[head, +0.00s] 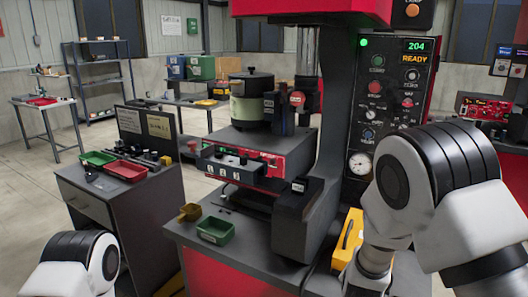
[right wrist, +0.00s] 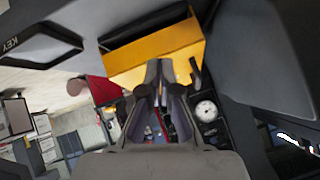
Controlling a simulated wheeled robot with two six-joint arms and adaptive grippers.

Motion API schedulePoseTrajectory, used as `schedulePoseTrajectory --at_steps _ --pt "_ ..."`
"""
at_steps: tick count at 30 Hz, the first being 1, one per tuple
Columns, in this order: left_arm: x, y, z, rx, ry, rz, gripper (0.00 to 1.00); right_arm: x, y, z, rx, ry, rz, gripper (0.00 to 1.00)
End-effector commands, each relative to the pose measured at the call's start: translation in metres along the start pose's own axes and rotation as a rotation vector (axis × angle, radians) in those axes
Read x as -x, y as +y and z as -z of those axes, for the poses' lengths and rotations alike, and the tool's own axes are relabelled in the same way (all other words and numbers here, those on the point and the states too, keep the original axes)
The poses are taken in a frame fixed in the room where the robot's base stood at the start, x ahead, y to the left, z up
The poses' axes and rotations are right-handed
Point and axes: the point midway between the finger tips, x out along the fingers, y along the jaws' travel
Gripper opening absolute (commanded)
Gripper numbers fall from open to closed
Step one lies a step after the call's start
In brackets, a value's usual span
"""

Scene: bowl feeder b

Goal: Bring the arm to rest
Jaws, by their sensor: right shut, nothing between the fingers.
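My right arm (head: 420,190) is bent at the right of the head view, in front of the control panel. Its gripper does not show clearly there. In the right wrist view my right gripper (right wrist: 159,72) is shut and empty, its fingertips close together in front of a yellow box-like thing (right wrist: 155,50). I cannot tell whether they touch it. My left arm (head: 75,265) shows only as a rounded link at the bottom left of the head view; its gripper is out of view.
The machine's control panel (head: 387,110) reads 204 READY. A bowl feeder (head: 251,97) stands at the centre back. A green bin (head: 215,231) and a small yellow scoop-like thing (head: 190,212) sit on the machine's table. A grey cabinet (head: 140,210) carries red and green trays. A yellow thing (head: 347,238) stands beside my right arm.

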Motion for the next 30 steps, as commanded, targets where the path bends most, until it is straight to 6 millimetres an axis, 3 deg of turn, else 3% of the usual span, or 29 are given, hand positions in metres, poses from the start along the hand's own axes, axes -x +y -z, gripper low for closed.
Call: schedulePoseTrajectory --at_steps 1,3,6,8,9,13,15,17,20,30 --pt "0.000 0.000 0.000 0.000 0.000 0.000 0.58 -0.012 0.034 -0.037 0.019 -0.074 -0.058 0.00" --pt "0.000 0.000 0.000 0.000 0.000 0.000 0.58 -0.020 0.079 -0.083 0.059 -0.172 -0.123 0.00" --pt "0.000 0.000 0.000 0.000 0.000 0.000 0.58 -0.015 0.144 -0.149 0.145 -0.323 -0.202 0.00" --pt "0.000 0.000 0.000 0.000 0.000 0.000 0.58 -0.003 0.182 -0.187 0.211 -0.424 -0.238 0.00" --pt "0.000 0.000 0.000 0.000 0.000 0.000 0.58 0.008 0.207 -0.212 0.258 -0.494 -0.255 0.00" --pt "0.000 0.000 0.000 0.000 0.000 0.000 0.58 0.059 0.270 -0.275 0.421 -0.718 -0.255 0.00" --pt "0.000 0.000 0.000 0.000 0.000 0.000 0.58 0.087 0.286 -0.294 0.513 -0.816 -0.207 0.00" --pt "0.000 0.000 0.000 0.000 0.000 0.000 0.58 0.107 0.285 -0.300 0.620 -0.871 -0.117 0.00" --pt "0.000 0.000 0.000 0.000 0.000 0.000 0.58 0.106 0.279 -0.301 0.710 -0.873 -0.044 0.00" --pt "0.000 0.000 0.000 0.000 0.000 0.000 0.58 0.105 0.278 -0.301 0.712 -0.870 -0.045 0.00"
